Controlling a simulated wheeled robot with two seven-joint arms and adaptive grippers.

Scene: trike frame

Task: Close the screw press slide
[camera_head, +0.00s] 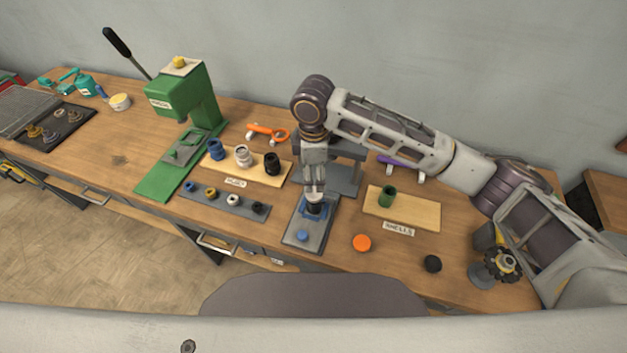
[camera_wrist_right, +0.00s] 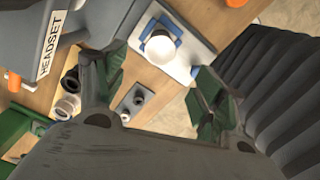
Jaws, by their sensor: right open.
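The grey screw press (camera_head: 345,178) stands mid-table, mostly hidden behind my right arm. Its side with a HEADSET label shows in the right wrist view (camera_wrist_right: 55,45). Its grey slide plate (camera_head: 292,240), with blue markings, extends from the press toward the table's front edge. A dark cylindrical piece (camera_head: 314,207) with a pale rounded top stands on the plate; the pale top shows in the wrist view (camera_wrist_right: 159,47). A blue round knob (camera_head: 302,236) is near the plate's front end. My right gripper (camera_head: 314,188) points down just above the piece, jaws open; contact is unclear. My left gripper is out of view.
A green press (camera_head: 180,92) with a lever stands to the left. Trays of rings and cylinders lie between the two presses.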

